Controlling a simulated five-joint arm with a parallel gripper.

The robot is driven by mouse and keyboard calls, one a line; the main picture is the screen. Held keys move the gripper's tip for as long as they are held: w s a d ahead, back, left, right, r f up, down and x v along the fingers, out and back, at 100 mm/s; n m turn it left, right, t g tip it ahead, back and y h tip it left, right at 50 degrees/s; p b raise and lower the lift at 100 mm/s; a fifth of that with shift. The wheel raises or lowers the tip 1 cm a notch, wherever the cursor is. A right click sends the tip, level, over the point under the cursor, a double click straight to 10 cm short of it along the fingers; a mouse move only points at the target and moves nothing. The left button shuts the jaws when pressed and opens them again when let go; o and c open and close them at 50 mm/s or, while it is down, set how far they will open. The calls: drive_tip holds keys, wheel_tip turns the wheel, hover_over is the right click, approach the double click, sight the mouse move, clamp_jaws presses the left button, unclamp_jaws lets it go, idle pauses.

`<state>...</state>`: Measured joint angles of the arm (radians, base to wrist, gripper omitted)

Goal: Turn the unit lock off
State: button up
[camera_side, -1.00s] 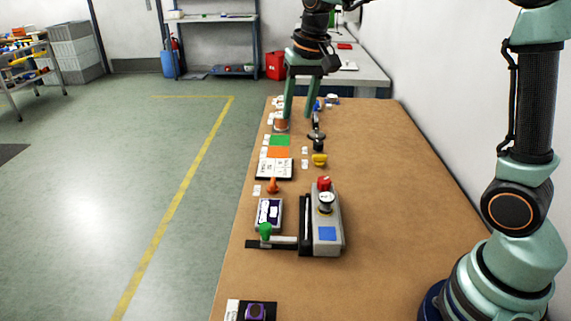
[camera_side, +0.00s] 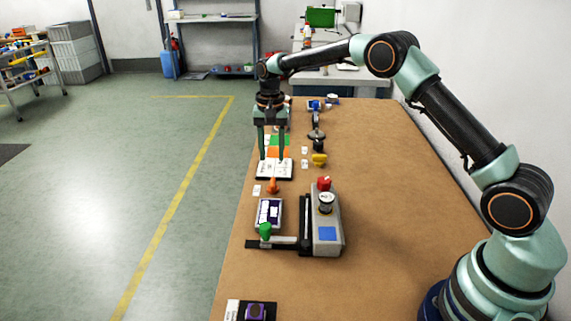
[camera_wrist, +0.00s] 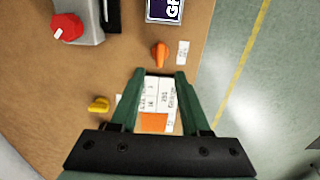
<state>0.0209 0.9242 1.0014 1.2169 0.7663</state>
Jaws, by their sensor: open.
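No readable label in view marks a unit lock, so I cannot tell which control it is. An orange knob (camera_side: 272,186) stands upright on the brown table, just in front of my gripper; it also shows in the wrist view (camera_wrist: 160,55), just beyond the fingertips. A yellow knob (camera_side: 319,160) sits to the right; it is at left in the wrist view (camera_wrist: 98,104). A red knob (camera_side: 323,184) with a white mark tops a grey unit (camera_side: 329,247). My gripper (camera_side: 272,160) points down, open and empty, above a white printed card (camera_wrist: 158,95).
A black-handled lever (camera_side: 316,130) stands farther back. The table's right side is clear.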

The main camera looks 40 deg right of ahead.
sight(273, 181)
wheel_tip(273, 181, down, 9)
drive_tip(key=shift+r, duration=0.1)
drive_tip(key=shift+c, duration=0.3)
clamp_jaws()
